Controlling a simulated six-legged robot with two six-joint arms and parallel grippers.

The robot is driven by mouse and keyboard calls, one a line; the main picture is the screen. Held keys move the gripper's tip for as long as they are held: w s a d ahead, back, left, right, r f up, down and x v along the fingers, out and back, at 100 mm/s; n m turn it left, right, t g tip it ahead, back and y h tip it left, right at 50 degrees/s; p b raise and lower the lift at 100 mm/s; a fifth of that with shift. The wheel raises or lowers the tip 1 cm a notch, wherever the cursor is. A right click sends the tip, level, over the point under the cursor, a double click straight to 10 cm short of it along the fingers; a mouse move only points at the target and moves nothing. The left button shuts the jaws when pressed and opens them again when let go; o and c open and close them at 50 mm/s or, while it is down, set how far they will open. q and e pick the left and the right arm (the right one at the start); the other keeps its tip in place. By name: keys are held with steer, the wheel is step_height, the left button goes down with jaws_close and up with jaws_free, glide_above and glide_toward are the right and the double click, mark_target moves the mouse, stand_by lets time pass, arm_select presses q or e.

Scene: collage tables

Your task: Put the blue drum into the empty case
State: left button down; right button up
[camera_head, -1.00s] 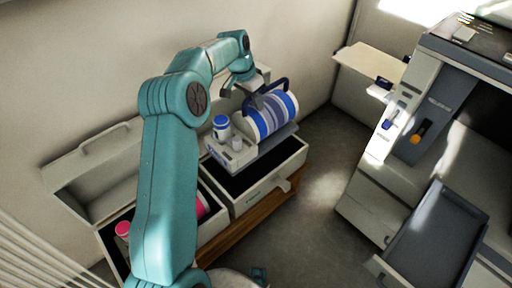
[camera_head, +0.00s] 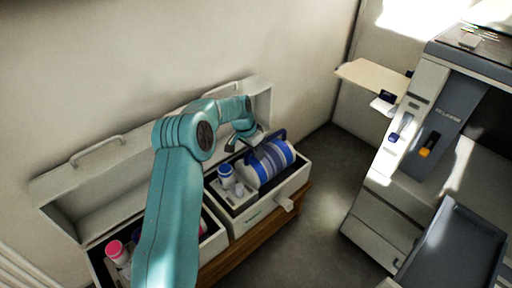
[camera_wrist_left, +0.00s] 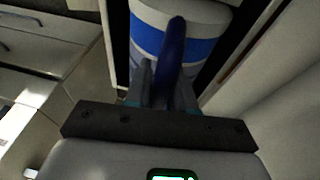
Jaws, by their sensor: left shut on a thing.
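The blue drum (camera_head: 268,164) is a blue-and-white striped cylinder lying on its side with a dark blue handle. It is on a grey carrier with a blue-capped bottle (camera_head: 225,173) and a smaller white piece beside it. The drum and carrier sit low inside the right-hand open case (camera_head: 253,214). My left gripper (camera_head: 253,143) is shut on the drum's handle. In the left wrist view the fingers (camera_wrist_left: 163,90) close around the blue handle, with the drum (camera_wrist_left: 190,30) beyond. Whether the carrier touches the case floor is hidden. My right gripper is not in view.
The left-hand open case (camera_head: 97,261) holds a pink-capped bottle (camera_head: 116,250) and is partly hidden by my arm. Both lids stand open against the wall. A large grey machine (camera_head: 415,150) with a dark tray (camera_head: 455,245) stands at right. Bare floor lies between.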

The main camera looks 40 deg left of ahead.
arm_select(q)
steer(key=shift+f+b, duration=0.35)
steer(key=shift+f, duration=1.3)
steer(key=shift+f, duration=0.1)
steer(key=c, duration=1)
jaws_free()
steer(key=shift+o, duration=0.2)
